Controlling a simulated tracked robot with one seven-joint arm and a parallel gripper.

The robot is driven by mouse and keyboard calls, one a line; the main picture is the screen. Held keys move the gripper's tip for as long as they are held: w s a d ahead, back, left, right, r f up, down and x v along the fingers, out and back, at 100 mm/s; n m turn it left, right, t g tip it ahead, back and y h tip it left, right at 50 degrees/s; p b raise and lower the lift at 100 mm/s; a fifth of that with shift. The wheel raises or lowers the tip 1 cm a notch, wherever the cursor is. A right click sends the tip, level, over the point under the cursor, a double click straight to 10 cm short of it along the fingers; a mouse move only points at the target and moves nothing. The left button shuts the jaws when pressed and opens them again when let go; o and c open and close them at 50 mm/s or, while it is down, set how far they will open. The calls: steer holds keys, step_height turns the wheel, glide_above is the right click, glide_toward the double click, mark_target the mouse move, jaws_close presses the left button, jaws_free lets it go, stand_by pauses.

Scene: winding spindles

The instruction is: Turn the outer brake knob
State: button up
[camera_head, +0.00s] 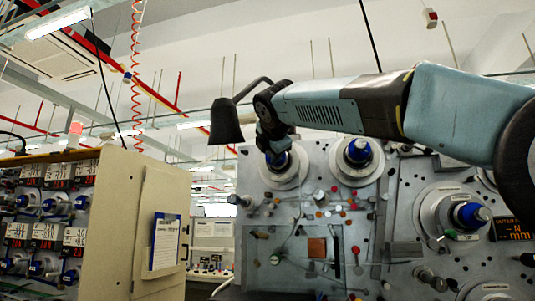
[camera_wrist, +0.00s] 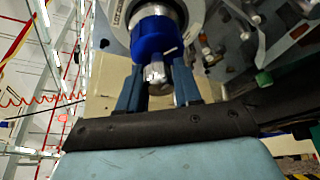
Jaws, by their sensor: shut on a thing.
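The knob in my gripper (camera_wrist: 157,67) is a silver tip (camera_wrist: 155,75) at the end of a blue spindle (camera_wrist: 155,36) in the wrist view. My two blue-grey fingers are shut on the silver tip, one on each side. In the head view, my gripper (camera_head: 273,146) is at the upper-left blue spindle (camera_head: 279,160) on the grey machine panel (camera_head: 255,215). My arm hides part of that spindle, and its silver tip cannot be made out there.
Other blue spindles stick out to the right, one at the upper middle (camera_head: 358,151) and one lower right (camera_head: 470,215). Small knobs and levers crowd the panel. A beige cabinet (camera_head: 118,225) with a clipboard (camera_head: 165,241) stands at left. A black lamp (camera_head: 226,121) is beside my wrist.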

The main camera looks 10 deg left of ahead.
steer(key=shift+w+a+f, duration=0.1)
steer(key=shift+a+f, duration=0.05)
steer(key=shift+f, duration=0.25)
steer(key=o, duration=0.9)
steer(key=shift+r, duration=0.1)
steer(key=shift+c, duration=0.2)
steer(key=shift+o, duration=0.9)
steer(key=shift+r, duration=0.15)
steer(key=shift+r, duration=0.1)
steer(key=v, duration=1.4)
steer(key=shift+a+r, duration=0.1)
